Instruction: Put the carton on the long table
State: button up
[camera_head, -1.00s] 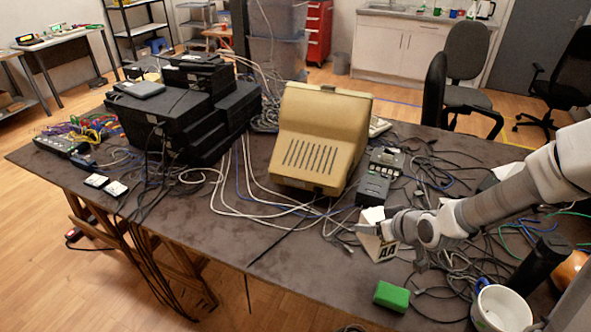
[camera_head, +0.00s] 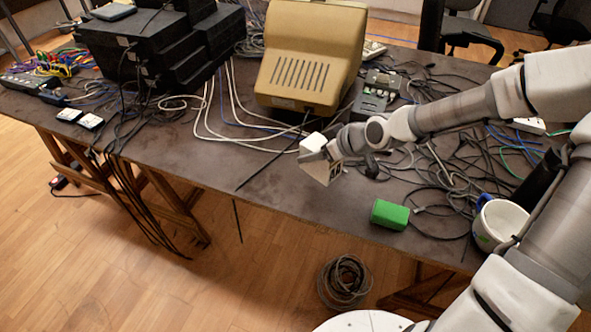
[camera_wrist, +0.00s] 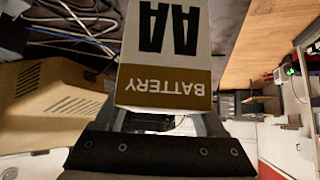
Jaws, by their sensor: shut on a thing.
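The carton (camera_head: 322,172) is a white and brown box. In the wrist view the carton (camera_wrist: 165,50) shows the letters "AA" and the word "BATTERY", upside down. My gripper (camera_head: 334,153) is shut on one end of it, and in the wrist view my gripper (camera_wrist: 165,118) has a finger on each side of the box. The carton hangs tilted in front of the beige monitor. The long table (camera_head: 235,185) has a dark top and appears behind and below the carton. I cannot tell how high the carton is above it.
The beige monitor (camera_head: 312,55) stands behind my gripper. A green block (camera_head: 390,214) lies near the table's front edge, with a white mug (camera_head: 500,222) to its right. Tangled cables (camera_head: 450,165) cover the right side. The front strip left of the carton is mostly bare.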

jog(key=a+f, duration=0.1)
jog(key=a+f+b, duration=0.1)
jog(key=a, duration=0.1)
jog(key=a+b, duration=0.1)
jog(key=shift+s+a+f, duration=0.25)
jog(key=shift+a+f, duration=0.05)
jog(key=shift+f, duration=0.1)
notch_tip(320, 180, down, 4)
jog(key=shift+f+b, duration=0.1)
jog(key=shift+b, duration=0.9)
jog(key=o, duration=1.6)
jog(key=shift+c, duration=0.2)
